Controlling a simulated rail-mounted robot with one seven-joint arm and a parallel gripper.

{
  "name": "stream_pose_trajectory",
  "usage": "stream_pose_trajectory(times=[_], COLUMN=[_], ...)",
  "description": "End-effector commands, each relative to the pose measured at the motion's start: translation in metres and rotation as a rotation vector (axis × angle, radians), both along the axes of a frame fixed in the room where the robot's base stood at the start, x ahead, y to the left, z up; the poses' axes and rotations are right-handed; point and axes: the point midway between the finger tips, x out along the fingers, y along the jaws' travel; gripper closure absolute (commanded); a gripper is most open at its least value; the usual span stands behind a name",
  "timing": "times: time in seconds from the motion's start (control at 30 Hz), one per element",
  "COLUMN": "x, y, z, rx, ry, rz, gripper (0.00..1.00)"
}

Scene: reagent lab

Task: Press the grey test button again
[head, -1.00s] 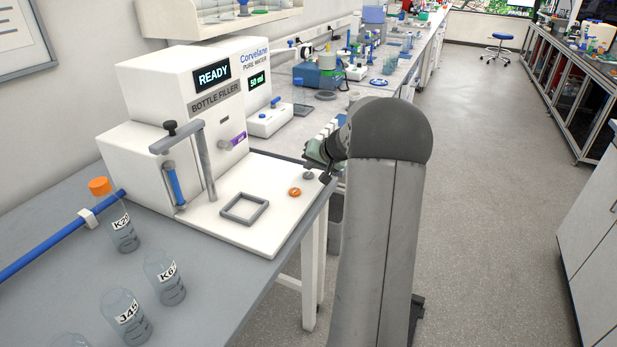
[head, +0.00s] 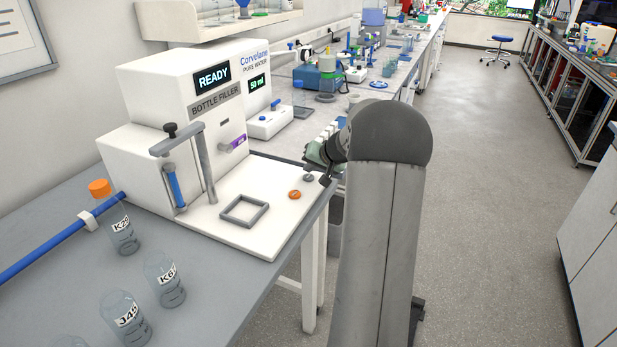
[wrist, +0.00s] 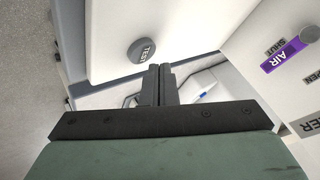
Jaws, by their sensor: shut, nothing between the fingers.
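The grey test button (head: 308,177) is a small round knob near the right edge of the bottle filler's white base plate (head: 235,240). In the wrist view the button (wrist: 142,50), marked TEST, lies just beyond and slightly left of my fingertips. My gripper (wrist: 160,70) is shut and empty, its two dark fingers side by side. A gap shows between the fingertips and the button in the picture; the exact distance is unclear. In the head view my gripper (head: 326,180) is beside the button on its right, partly hidden by my arm. The filler display (head: 212,78) reads READY.
An orange button (head: 295,194) and a grey square frame (head: 244,209) are on the same plate. A purple AIR lever (wrist: 287,54) is at the right in the wrist view. Labelled bottles (head: 165,281) stand on the left bench.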

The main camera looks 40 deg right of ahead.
Motion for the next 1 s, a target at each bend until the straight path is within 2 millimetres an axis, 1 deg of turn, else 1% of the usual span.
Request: stream_pose_trajectory(times=[0.7,1.0], x=[0.0000,0.0000], y=[0.0000,-0.0001], z=[-0.0002,-0.0076], rx=[0.000,0.000], ry=[0.000,-0.001], rz=[0.000,-0.001], gripper=[1.00,1.00])
